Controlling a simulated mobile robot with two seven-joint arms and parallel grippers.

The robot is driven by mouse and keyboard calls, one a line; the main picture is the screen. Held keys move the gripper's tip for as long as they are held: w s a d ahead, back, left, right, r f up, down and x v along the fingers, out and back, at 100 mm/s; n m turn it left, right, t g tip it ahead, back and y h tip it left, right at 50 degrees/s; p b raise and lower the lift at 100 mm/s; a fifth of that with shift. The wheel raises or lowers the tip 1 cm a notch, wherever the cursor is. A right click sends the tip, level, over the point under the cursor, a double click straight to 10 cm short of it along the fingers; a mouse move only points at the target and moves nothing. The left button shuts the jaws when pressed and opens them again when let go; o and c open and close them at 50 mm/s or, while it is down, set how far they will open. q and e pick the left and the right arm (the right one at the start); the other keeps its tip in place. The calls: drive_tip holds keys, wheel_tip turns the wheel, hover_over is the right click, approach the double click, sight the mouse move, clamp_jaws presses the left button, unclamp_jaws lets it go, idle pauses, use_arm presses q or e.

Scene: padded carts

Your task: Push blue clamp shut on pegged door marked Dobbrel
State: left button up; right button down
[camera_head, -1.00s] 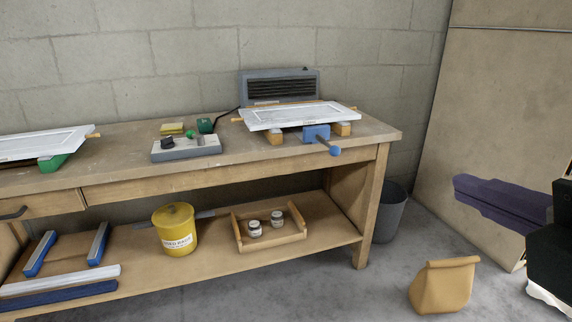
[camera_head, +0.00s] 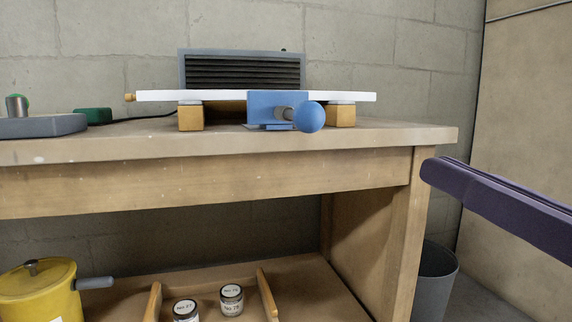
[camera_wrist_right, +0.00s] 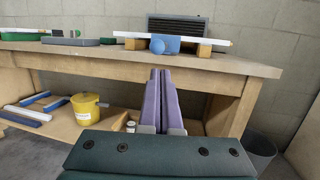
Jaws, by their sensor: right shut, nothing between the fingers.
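The blue clamp (camera_head: 262,107) sits at the front edge of a white door panel (camera_head: 220,95) on the workbench. Its round blue knob (camera_head: 309,116) points toward me. The clamp also shows in the right wrist view (camera_wrist_right: 171,45). The door lies flat on wooden blocks, with a wooden peg (camera_head: 130,97) out of its left end; no name on it can be read. My right gripper (camera_head: 432,170) has purple fingers. It is shut and empty, to the right of and below the clamp, apart from it. The fingers also show in the right wrist view (camera_wrist_right: 162,100). My left gripper is out of view.
The bench top (camera_head: 400,134) has clear room right of the door. A grey heater (camera_head: 245,70) stands behind it. A grey bin (camera_head: 435,280) stands at right.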

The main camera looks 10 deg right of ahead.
use_arm(q)
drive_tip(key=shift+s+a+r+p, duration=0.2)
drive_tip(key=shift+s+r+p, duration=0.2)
drive_tip(key=shift+p, duration=0.3)
use_arm(e)
approach(318, 121)
drive_tip(key=x, duration=0.7)
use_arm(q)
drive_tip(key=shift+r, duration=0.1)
